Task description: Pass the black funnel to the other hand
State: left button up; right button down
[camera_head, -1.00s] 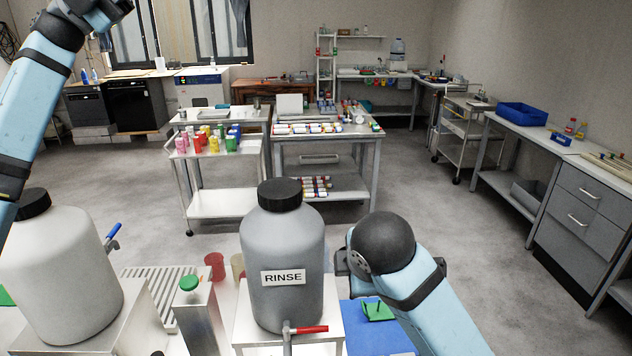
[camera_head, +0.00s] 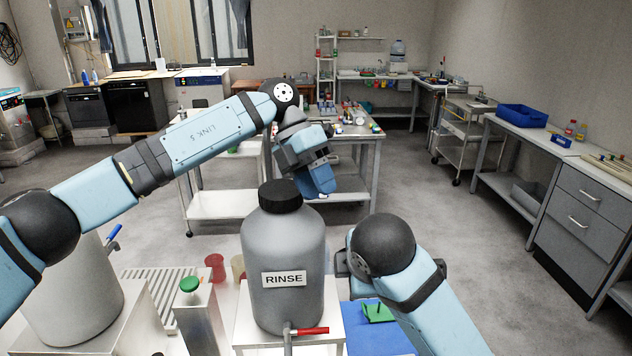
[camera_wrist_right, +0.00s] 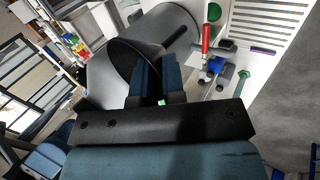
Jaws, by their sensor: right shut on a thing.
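The black funnel (camera_wrist_right: 122,66) shows in the right wrist view as a dark, wide-mouthed shape at the fingers of my right gripper (camera_wrist_right: 158,78). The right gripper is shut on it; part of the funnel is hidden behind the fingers. In the head view the right gripper and the funnel are hidden, with only the right arm showing at lower right. My left gripper (camera_head: 320,188) hangs above and behind the grey RINSE bottle, its fingers pointing down. It appears empty, and its finger gap is not clear.
The grey RINSE bottle (camera_head: 282,250) with a red-handled tap stands at front centre, close to both arms.

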aim_at(344, 249)
pick_arm(q)
jog(key=x, duration=1.2)
grip_shut()
pick_arm(e)
jog(key=c, duration=1.1)
grip_release()
jog(key=shift+r, duration=0.1)
